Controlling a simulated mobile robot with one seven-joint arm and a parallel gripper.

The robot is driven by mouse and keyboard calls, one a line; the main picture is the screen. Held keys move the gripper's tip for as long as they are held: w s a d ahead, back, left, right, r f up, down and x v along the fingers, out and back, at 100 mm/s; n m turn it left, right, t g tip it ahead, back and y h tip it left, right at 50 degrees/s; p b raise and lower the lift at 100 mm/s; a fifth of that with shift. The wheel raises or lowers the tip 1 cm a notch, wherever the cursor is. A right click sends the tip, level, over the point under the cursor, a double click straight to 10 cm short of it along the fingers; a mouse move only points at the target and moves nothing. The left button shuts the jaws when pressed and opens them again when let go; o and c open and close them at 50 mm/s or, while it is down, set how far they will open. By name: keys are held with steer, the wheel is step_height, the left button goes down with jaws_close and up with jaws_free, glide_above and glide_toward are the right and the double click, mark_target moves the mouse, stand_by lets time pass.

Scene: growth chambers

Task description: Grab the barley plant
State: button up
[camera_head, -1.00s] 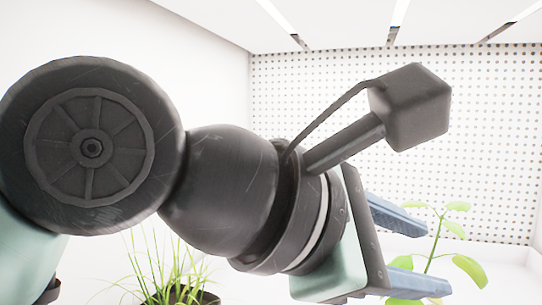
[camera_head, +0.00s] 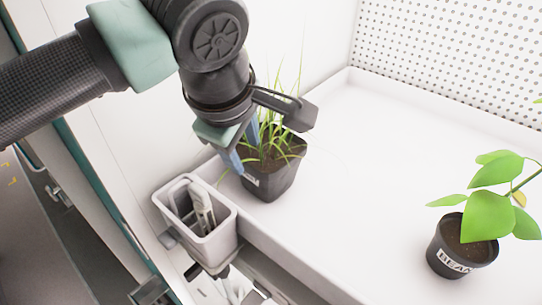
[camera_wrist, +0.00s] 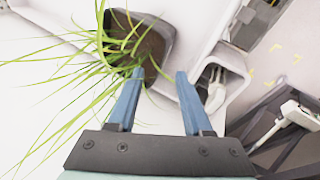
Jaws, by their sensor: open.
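A grassy plant (camera_head: 275,132), which looks like the barley, grows in a dark square pot (camera_head: 272,180) on the white tray. The label on this pot is too small to read. In the wrist view the plant (camera_wrist: 75,75) spreads to the left of the pot (camera_wrist: 155,35). My gripper (camera_head: 243,158) is open, with blue fingers at the front-left side of the pot. In the wrist view my gripper (camera_wrist: 160,72) points at the near rim, with one finger over the pot's edge. I cannot tell whether the fingers touch the pot.
A bean plant (camera_head: 490,210) stands in a round black pot (camera_head: 460,250) labelled BEAN on the right. A grey caddy (camera_head: 213,245) with tools hangs at the tray's front edge, close to my gripper. The white tray (camera_head: 350,180) is clear between the two pots.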

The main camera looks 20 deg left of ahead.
mark_target(249, 165)
steer(key=shift+p+x, duration=1.2)
steer(key=shift+x, duration=1.35)
steer(key=shift+s, duration=0.15)
jaws_close()
